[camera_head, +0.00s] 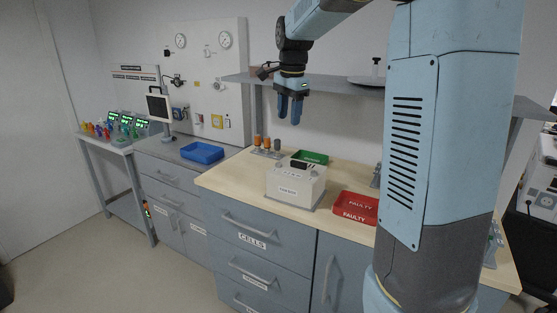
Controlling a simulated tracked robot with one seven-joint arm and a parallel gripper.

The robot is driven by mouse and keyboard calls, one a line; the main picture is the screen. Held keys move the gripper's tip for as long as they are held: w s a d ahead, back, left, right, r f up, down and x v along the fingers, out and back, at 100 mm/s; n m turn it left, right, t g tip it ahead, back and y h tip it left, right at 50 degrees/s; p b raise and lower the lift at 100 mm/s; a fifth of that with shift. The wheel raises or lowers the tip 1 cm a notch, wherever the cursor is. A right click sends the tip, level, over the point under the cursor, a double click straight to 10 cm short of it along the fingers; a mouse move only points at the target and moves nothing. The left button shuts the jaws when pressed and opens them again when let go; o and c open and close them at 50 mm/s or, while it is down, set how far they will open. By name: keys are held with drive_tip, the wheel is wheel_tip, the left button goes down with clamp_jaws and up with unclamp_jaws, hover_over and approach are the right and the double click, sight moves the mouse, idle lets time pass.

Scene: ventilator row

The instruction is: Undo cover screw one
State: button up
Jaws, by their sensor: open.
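My gripper (289,111) hangs from the arm at the upper middle of the picture, pointing down. Its two blue fingers are apart with nothing between them. A white box-shaped unit (284,187) with a dark label on its front stands on the wooden worktop (233,179), below my gripper and well apart from it. Small dark parts show on its top, one of them a dark block like a handle or display. Cover screws are too small to tell from here, and I cannot tell which is screw one.
A red tray (354,204) marked FAULTY lies right of the unit; a green tray (311,157) lies behind it. Several orange-topped items (267,144) stand behind left. A grey shelf (345,87) spans behind my gripper. A blue tray (202,152) lies farther left. My column hides the right part of the bench.

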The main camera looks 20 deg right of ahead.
sight(279, 163)
drive_tip(key=w+f+m+g, duration=0.1)
drive_tip(key=w+f+m, duration=0.45)
drive_tip(key=w, duration=0.55)
drive_tip(key=shift+n, duration=0.45)
drive_tip(key=f, duration=1.4)
drive_tip(key=shift+s+a, duration=0.15)
drive_tip(key=shift+s, duration=0.1)
clamp_jaws()
